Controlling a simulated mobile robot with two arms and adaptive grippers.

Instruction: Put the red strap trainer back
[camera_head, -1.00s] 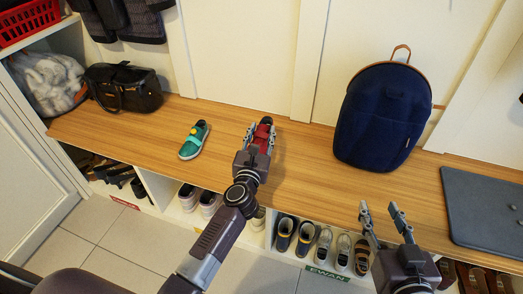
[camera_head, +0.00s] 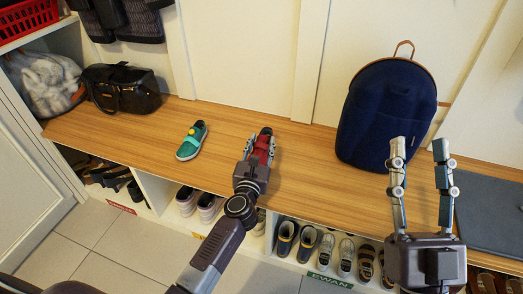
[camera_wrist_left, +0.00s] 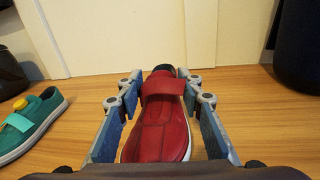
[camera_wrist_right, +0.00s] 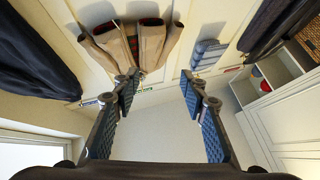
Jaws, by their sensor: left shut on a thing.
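The red strap trainer (camera_head: 263,147) is on or just above the wooden bench (camera_head: 320,158); I cannot tell whether it touches. My left gripper (camera_head: 260,150) is shut on it, with one finger along each side. My right gripper (camera_head: 420,155) is open and empty, raised in front of the bench at the right. Cubbies below the bench hold several shoes, with a green EWAN label (camera_head: 330,281) under one.
A teal shoe (camera_head: 192,140) stands on the bench left of the trainer. A black handbag (camera_head: 121,88) is at the left end. A navy backpack (camera_head: 386,115) and a grey mat (camera_head: 490,207) are at the right. The bench between trainer and backpack is clear.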

